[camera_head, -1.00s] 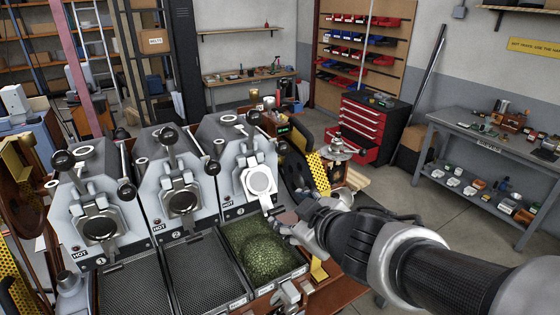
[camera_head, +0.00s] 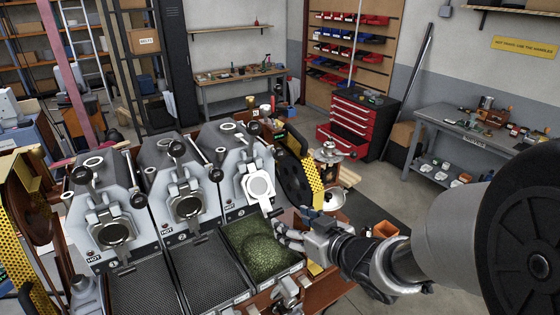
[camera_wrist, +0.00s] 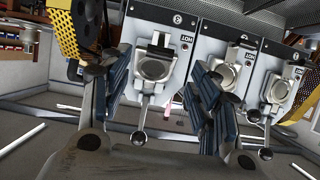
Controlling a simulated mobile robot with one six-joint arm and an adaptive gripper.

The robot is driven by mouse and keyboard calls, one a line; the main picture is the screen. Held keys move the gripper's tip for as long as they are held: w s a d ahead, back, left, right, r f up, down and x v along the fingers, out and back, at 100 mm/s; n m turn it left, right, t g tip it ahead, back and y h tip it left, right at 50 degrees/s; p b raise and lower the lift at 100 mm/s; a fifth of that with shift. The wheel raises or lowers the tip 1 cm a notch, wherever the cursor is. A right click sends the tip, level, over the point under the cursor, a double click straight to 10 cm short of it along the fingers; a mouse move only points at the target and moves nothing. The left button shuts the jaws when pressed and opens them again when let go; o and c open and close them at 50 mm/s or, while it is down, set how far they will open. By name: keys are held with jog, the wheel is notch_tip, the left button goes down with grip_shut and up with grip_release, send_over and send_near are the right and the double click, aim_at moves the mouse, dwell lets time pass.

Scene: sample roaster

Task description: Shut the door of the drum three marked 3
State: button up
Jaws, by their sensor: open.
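Drum three (camera_head: 236,170) is the rightmost of the roaster's drums in the head view. Its round door (camera_head: 258,187) shows as a bright pale disc with a pale lever below it. I cannot tell how far the door stands open. In the wrist view, drum three's face (camera_wrist: 178,42) is upside down at upper centre, marked 3, with the grey door disc (camera_wrist: 154,69) and a ball-ended lever (camera_wrist: 139,136). My gripper (camera_head: 279,228) is just right of and below the door in the head view. Its open, empty fingers (camera_wrist: 160,85) frame the door in the wrist view.
Drum two (camera_head: 188,207) and drum one (camera_head: 114,233) stand to the left, marked HOT. A tray of green beans (camera_head: 262,250) lies under drum three. A yellow perforated guard (camera_head: 312,178) and black wheel (camera_head: 294,178) stand right of it. Open floor lies farther right.

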aim_at(278, 215)
jog(key=b+x, duration=0.1)
jog(key=x, duration=0.9)
jog(key=shift+w+a, duration=0.15)
jog(key=shift+c, duration=0.6)
grip_shut()
dwell(0.4)
